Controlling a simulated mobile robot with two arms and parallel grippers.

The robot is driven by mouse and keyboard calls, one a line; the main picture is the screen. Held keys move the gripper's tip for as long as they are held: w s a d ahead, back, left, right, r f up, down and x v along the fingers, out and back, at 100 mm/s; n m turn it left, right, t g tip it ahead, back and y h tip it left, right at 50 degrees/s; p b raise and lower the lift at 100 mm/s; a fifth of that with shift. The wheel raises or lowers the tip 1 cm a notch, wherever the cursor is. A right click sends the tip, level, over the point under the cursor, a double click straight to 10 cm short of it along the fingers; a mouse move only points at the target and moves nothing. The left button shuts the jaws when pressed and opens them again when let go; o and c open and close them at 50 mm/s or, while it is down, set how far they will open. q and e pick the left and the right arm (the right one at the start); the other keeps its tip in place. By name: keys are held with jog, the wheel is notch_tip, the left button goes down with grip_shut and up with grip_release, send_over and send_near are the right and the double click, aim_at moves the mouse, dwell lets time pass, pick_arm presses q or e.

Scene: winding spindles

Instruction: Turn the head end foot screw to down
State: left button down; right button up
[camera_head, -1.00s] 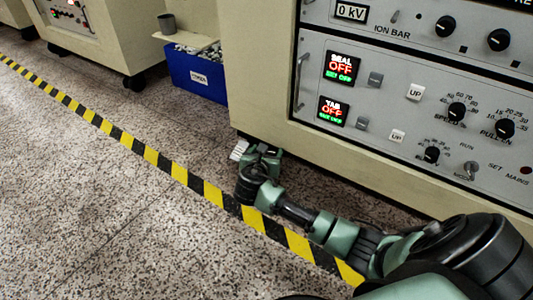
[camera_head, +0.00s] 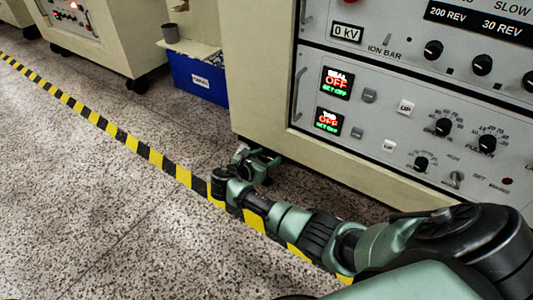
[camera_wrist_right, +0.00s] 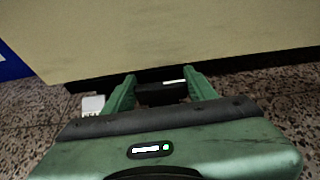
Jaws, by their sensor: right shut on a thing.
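My right gripper (camera_head: 258,158) is low at the floor, at the bottom left corner of the cream machine cabinet (camera_head: 262,95). In the right wrist view, its two green fingers (camera_wrist_right: 162,84) stand on either side of a dark piece (camera_wrist_right: 160,95) under the cabinet's lower edge, and are shut on it. This piece appears to be the foot screw. Its lower part is hidden by the gripper body, and its marking cannot be read. A small white piece (camera_wrist_right: 93,104) shows just left of the left finger. My left gripper is not in view.
A blue bin (camera_head: 197,77) stands left of the cabinet. The control panel (camera_head: 390,110) with knobs and red OFF displays is above my right arm. Yellow-black tape (camera_head: 140,148) crosses the speckled floor (camera_head: 90,210). The floor left of the tape is clear.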

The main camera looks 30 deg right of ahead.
dwell(0.4)
jog(key=o, duration=1.1)
jog(key=p+v, duration=0.5)
jog(key=v, duration=0.2)
jog(key=shift+s+a+r, duration=0.1)
jog(key=shift+s+a, duration=0.05)
jog(key=shift+a, duration=0.2)
